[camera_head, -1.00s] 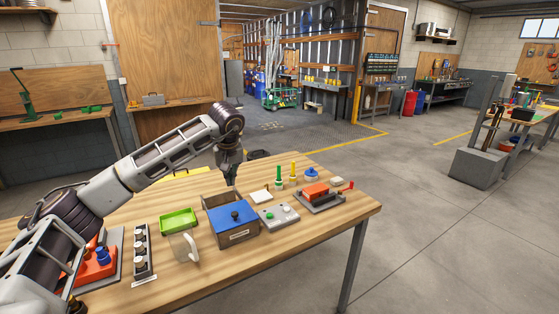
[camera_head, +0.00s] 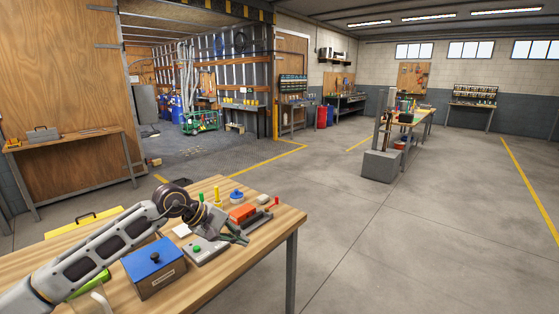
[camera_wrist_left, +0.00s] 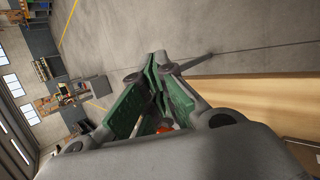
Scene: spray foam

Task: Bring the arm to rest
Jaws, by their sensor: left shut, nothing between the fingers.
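My left arm comes in from the lower left of the head view and reaches over the wooden workbench (camera_head: 285,222). My left gripper (camera_head: 243,238) is shut and empty, pointing to the right above the bench. It appears between the grey box with a green button (camera_head: 197,249) and the red block on a dark base (camera_head: 243,213). In the left wrist view its green-padded fingers (camera_wrist_left: 158,66) meet at the tips, with the floor and bench edge beyond. My right gripper is not in view.
A box with a blue lid (camera_head: 152,258) stands beside the arm. A green tray (camera_head: 88,285) is partly hidden behind it. Yellow (camera_head: 216,194) and blue (camera_head: 237,195) items stand at the back of the bench. Open floor (camera_head: 370,250) lies to the right.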

